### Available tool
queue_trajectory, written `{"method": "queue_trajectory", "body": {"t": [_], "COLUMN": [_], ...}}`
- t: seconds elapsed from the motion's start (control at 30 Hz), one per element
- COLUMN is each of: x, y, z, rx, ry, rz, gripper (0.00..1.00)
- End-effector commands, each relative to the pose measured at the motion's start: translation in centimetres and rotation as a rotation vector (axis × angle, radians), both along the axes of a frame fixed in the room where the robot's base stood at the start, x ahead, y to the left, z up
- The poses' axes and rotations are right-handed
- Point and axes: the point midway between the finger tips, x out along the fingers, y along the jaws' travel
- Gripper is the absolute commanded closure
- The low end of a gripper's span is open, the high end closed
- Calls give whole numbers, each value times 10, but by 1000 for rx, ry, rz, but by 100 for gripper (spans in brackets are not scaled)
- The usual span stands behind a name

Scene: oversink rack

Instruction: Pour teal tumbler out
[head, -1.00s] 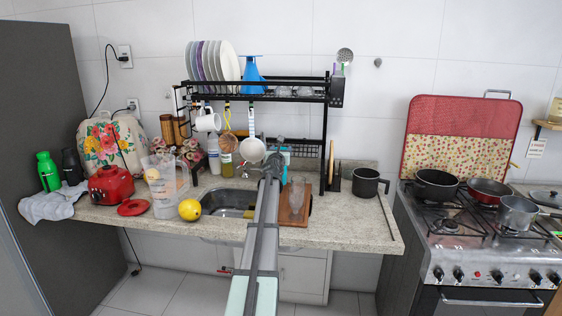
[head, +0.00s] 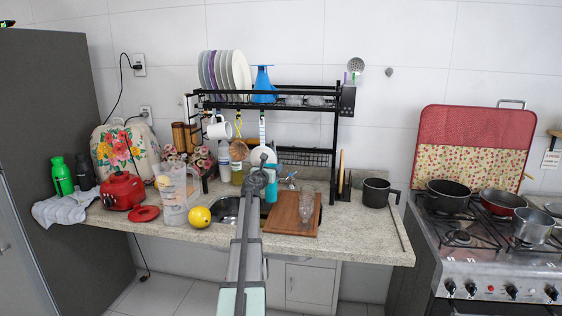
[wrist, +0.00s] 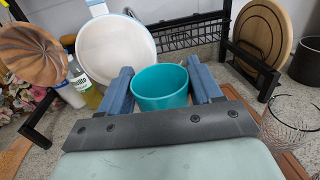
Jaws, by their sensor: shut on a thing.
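The teal tumbler (wrist: 160,88) is between the two blue fingers of my gripper (wrist: 160,85) in the wrist view. My gripper is shut on it. Its open rim and part of its inside show; I cannot make out any contents. In the head view a part of the teal tumbler (head: 271,191) shows just right of my wrist, roughly upright, over the right side of the sink (head: 226,211). My wrist and arm hide the rest of it and the fingers there. I cannot tell its exact height above the sink.
A wooden board (head: 288,222) with a clear glass (head: 306,208) lies right of the sink. A yellow fruit (head: 200,217) and a clear pitcher (head: 174,195) stand left. The black rack (head: 335,140) rises behind, with hanging mugs and utensils. A dark pot (head: 376,193) is farther right.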

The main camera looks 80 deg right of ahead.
Motion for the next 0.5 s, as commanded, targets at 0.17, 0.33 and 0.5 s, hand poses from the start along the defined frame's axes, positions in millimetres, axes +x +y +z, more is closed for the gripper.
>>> {"method": "queue_trajectory", "body": {"t": [0.17, 0.33, 0.5], "x": [40, 68, 88], "y": [38, 74, 106], "z": [-21, -25, -21], "rx": [0, -1, 0], "ry": [1, 0, -1], "rz": [-115, -239, -334], "gripper": [82, 82, 82]}}
